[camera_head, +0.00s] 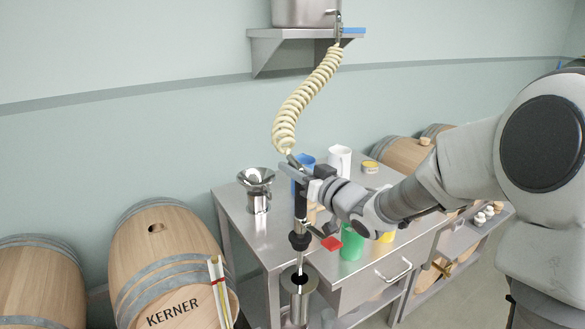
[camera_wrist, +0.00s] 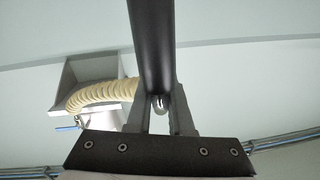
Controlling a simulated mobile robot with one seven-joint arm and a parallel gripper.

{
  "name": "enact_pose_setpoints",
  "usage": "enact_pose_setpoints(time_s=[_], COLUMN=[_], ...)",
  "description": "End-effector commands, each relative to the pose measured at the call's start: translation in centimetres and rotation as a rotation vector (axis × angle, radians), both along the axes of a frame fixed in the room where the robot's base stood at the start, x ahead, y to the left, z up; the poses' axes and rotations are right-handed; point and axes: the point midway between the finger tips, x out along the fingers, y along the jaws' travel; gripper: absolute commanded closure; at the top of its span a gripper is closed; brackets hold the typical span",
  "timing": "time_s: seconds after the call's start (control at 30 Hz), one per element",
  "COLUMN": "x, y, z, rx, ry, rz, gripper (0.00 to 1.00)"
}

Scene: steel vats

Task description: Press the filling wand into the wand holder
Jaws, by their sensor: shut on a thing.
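In the wrist view, the black handle (camera_wrist: 151,45) passes between the fingers of my gripper (camera_wrist: 160,108). The wand holder (camera_head: 298,300) is an upright steel cylinder at the front left corner of the table. The tube's lower end overlaps the holder's dark opening; I cannot tell how deep it goes. A cream coiled hose (camera_head: 305,95) runs up from the wand.
The steel table (camera_head: 265,235) carries a steel funnel vessel (camera_head: 257,190), a blue cup (camera_head: 304,161), a white jug (camera_head: 340,160) and a green cup (camera_head: 351,243). A barrel marked KERNER (camera_head: 165,255) stands left. A wall shelf (camera_head: 285,40) holds a steel vat (camera_head: 303,12).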

Motion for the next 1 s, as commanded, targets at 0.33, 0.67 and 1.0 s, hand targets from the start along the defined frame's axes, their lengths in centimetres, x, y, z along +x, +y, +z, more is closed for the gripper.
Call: enact_pose_setpoints(time_s=[0.33, 0.67, 1.0], x=[0.0, 0.0, 0.0], y=[0.0, 0.0, 0.0], z=[-1.8, -3.4, -5.1], rx=[0.001, 0.001, 0.001], ry=[-0.003, -0.003, -0.002], rz=[0.000, 0.000, 0.001], gripper=[1.00, 1.00, 1.00])
